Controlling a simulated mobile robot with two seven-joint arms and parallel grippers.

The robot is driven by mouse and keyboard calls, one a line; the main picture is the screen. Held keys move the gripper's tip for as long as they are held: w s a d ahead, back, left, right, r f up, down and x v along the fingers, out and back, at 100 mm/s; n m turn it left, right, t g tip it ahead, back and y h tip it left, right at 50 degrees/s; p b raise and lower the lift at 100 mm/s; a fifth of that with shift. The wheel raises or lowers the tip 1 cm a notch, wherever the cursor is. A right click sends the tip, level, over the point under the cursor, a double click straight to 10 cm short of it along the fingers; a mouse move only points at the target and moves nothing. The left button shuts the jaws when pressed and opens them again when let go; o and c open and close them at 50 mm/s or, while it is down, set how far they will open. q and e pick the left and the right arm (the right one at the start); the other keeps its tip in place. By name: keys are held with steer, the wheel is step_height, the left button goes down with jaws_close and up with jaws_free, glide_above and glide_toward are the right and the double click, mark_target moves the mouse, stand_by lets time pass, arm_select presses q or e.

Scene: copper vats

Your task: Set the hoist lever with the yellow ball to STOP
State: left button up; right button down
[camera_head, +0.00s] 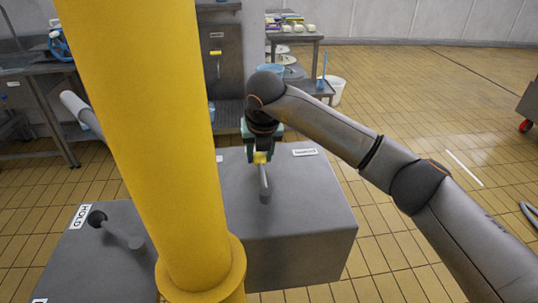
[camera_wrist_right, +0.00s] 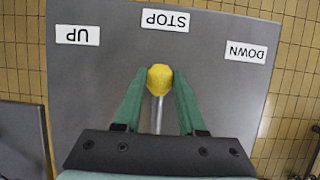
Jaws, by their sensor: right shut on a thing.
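The hoist lever stands on a grey box (camera_head: 315,205). Its yellow ball (camera_head: 261,158) also shows in the right wrist view (camera_wrist_right: 160,79), with the lever's metal rod (camera_wrist_right: 158,115) below it. My right gripper (camera_head: 261,150) has its green fingers shut on the ball from both sides. In the wrist view the lever points toward the STOP label (camera_wrist_right: 165,20), between the UP label (camera_wrist_right: 78,35) and the DOWN label (camera_wrist_right: 246,52). The ball is apart from the label. My left gripper is not in view.
A thick yellow post (camera_head: 145,130) stands in front and hides part of the boxes. At left, another grey box (camera_head: 115,270) carries a black-ball lever (camera_head: 97,219) beside a HOLD label (camera_head: 81,217). Workbenches and a bucket (camera_head: 335,90) stand behind. Tiled floor lies free at right.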

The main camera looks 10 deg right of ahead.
mark_target(263, 172)
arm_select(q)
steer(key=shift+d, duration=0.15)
arm_select(e)
steer(key=shift+d+r, duration=0.1)
steer(key=shift+r, duration=0.05)
steer(key=c, duration=0.5)
jaws_free()
arm_select(q)
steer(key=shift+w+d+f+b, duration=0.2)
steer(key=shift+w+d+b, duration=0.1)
steer(key=shift+b, duration=0.25)
arm_select(e)
steer(key=v, duration=1.2)
steer(key=shift+r, duration=0.2)
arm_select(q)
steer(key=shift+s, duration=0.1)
arm_select(e)
steer(key=shift+s, duration=0.1)
